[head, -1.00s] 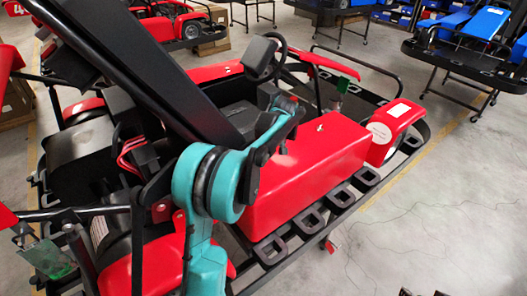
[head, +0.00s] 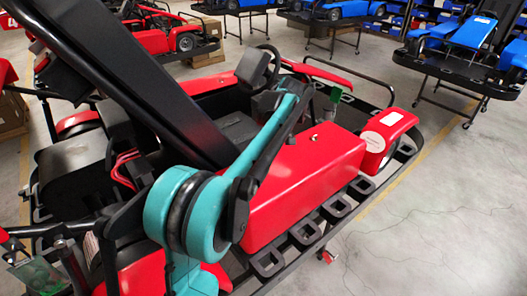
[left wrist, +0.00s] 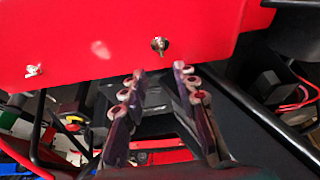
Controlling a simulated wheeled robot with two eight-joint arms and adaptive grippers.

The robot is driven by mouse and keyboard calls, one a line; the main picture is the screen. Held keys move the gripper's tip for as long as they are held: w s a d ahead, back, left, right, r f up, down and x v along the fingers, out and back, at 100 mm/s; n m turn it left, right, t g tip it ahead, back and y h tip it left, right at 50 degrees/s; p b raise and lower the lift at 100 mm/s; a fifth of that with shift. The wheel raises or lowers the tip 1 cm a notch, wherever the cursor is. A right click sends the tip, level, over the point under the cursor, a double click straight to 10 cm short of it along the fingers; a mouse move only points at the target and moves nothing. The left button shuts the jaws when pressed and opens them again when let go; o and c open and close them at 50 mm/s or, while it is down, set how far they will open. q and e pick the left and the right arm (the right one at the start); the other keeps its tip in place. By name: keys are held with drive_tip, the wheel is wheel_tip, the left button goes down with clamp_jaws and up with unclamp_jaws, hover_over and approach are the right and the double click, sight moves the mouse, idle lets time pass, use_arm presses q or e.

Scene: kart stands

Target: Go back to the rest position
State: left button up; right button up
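A red kart with a red side cover (head: 305,180) stands on a black frame in the head view. A small metal bolt (head: 314,137) sticks up from the cover. My teal left arm crosses in front of the kart; its gripper is not clearly seen there. In the left wrist view, my left gripper (left wrist: 159,72) has its two fingers apart with nothing between them. It points at the red panel (left wrist: 100,40), which has a bolt (left wrist: 160,46) just beyond the fingertips and a second one (left wrist: 34,70) at left. My right gripper is not in view.
Blue karts (head: 470,36) stand on wheeled stands at the back right, and another red kart (head: 172,32) is at the back left. A dark steering wheel (head: 262,62) rises from the near kart. The grey floor (head: 455,210) at right is clear.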

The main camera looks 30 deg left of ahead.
use_arm(q)
drive_tip(key=shift+d+r, duration=0.1)
drive_tip(key=shift+r, duration=0.1)
drive_tip(key=shift+s+f, duration=0.1)
drive_tip(key=shift+s, duration=0.05)
drive_tip(key=s+d+f+m+t+h+b, duration=0.2)
drive_tip(key=s+d+f+m+b, duration=0.4)
drive_tip(key=s+f, duration=0.5)
drive_tip(key=s+d+f+m+t+h+b, duration=0.2)
drive_tip(key=s+d+f+m+b, duration=0.5)
drive_tip(key=s, duration=0.8)
drive_tip(key=d+f+t+b, duration=0.1)
drive_tip(key=d+f, duration=0.2)
drive_tip(key=f, duration=0.1)
drive_tip(key=shift+s+d+f+m, duration=0.25)
drive_tip(key=shift+s+m, duration=0.05)
drive_tip(key=shift+w, duration=0.1)
